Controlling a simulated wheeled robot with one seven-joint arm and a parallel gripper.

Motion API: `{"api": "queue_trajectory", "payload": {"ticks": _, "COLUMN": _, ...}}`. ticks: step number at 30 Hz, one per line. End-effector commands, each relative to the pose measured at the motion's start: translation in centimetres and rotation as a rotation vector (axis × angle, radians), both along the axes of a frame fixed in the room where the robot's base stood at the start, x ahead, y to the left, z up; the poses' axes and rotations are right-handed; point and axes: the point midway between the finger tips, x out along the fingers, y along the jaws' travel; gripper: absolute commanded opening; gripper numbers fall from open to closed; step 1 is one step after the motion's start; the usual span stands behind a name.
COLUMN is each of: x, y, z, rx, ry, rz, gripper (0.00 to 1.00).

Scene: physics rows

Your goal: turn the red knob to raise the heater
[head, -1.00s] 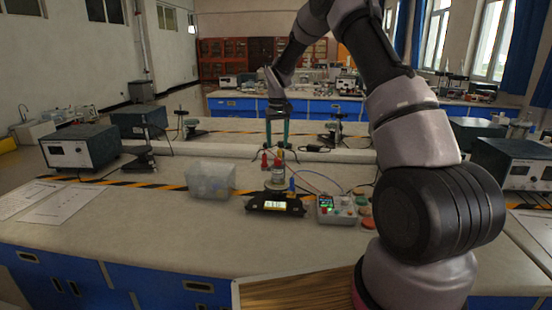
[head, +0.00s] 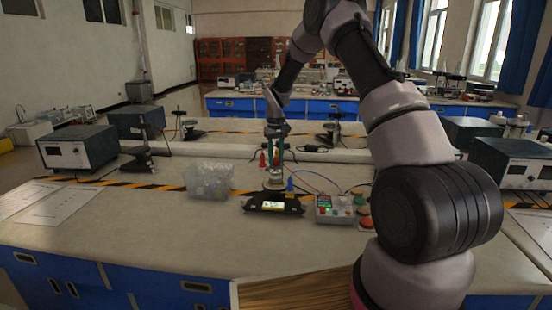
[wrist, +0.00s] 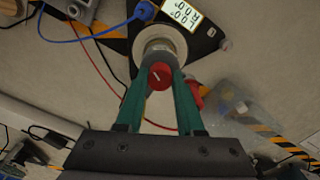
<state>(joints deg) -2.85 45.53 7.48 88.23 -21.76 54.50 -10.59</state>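The red knob (wrist: 160,76), with a pale mark on its face, sits at the top of a pale round column (wrist: 160,40) in the wrist view. The column stands on a black base (head: 268,203) with a lit display. My gripper (wrist: 162,82) points down over it, its two green fingers on either side of the knob. The fingertips look close to the knob's sides; I cannot tell whether they touch it. In the head view, my gripper (head: 275,158) is above the base, and its fingers partly hide the knob.
A second red part (wrist: 197,94) is right of the fingers in the wrist view. A clear bin (head: 209,180) stands left of the base, a control box (head: 335,210) with buttons to its right. Red and blue wires run nearby.

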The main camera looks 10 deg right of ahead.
Motion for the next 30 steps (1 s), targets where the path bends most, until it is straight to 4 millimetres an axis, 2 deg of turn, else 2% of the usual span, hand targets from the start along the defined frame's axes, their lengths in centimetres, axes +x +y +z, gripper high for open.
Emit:
{"api": "queue_trajectory", "payload": {"ticks": 8, "x": 0.01, "y": -0.04, "z": 0.03, "rx": 0.000, "ry": 0.000, "rz": 0.024, "gripper": 0.00}}
{"api": "queue_trajectory", "payload": {"ticks": 14, "x": 0.00, "y": -0.02, "z": 0.04, "rx": 0.001, "ry": 0.000, "rz": 0.111, "gripper": 0.00}}
{"api": "queue_trajectory", "payload": {"ticks": 30, "x": 0.06, "y": -0.09, "z": 0.06, "rx": 0.000, "ry": -0.001, "rz": 0.593, "gripper": 0.00}}
